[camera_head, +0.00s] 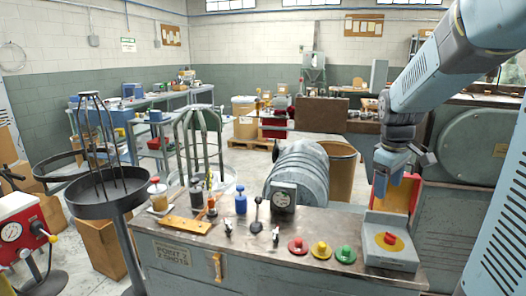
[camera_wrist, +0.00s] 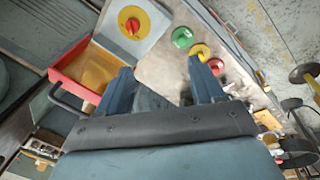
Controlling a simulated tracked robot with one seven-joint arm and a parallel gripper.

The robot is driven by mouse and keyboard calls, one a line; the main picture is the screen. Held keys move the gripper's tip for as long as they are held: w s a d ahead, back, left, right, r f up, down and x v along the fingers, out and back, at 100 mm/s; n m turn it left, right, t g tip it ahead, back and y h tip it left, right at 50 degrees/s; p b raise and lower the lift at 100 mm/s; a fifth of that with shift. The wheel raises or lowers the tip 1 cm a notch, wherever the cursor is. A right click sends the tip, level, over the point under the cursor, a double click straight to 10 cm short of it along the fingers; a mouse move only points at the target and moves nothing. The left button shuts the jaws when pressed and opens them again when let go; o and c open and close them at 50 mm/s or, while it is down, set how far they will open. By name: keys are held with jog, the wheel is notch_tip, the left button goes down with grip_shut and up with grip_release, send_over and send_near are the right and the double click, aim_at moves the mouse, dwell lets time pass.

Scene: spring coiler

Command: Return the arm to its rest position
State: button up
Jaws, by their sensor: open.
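My gripper (camera_head: 392,186) is at the right of the head view, above the back right part of the metal-topped bench (camera_head: 240,240). Its blue fingers point down and stand apart with nothing between them. In the wrist view my gripper (camera_wrist: 165,88) also shows two separated blue fingers over the bench. The upper arm comes in from the upper right, and the forearm hangs down to the gripper. A grey switch box (camera_head: 390,257) with a red knob on a yellow disc stands just in front of the gripper. A red and yellow bin (camera_wrist: 92,68) lies beside the fingers.
Red (camera_head: 298,245), yellow (camera_head: 320,249) and green (camera_head: 345,254) buttons sit on the bench front. A gauge (camera_head: 283,196), a lever (camera_head: 257,215) and a ribbed grey drum (camera_head: 298,170) stand to the left. A large grey machine (camera_head: 475,140) stands close on the right.

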jog(key=s+a+r+m+t, duration=0.2)
jog(key=s+a+m, duration=0.1)
jog(key=s, duration=0.6)
jog(key=s+a+r+m+t+y, duration=0.1)
jog(key=s+a+r+m, duration=0.2)
jog(key=s+a, duration=0.3)
jog(key=s, duration=0.3)
jog(key=shift+a+r+m+t, duration=0.15)
jog(key=shift+r+m+t, duration=0.15)
jog(key=shift+t, duration=0.1)
jog(key=shift+s, duration=0.1)
jog(key=shift+c, duration=0.4)
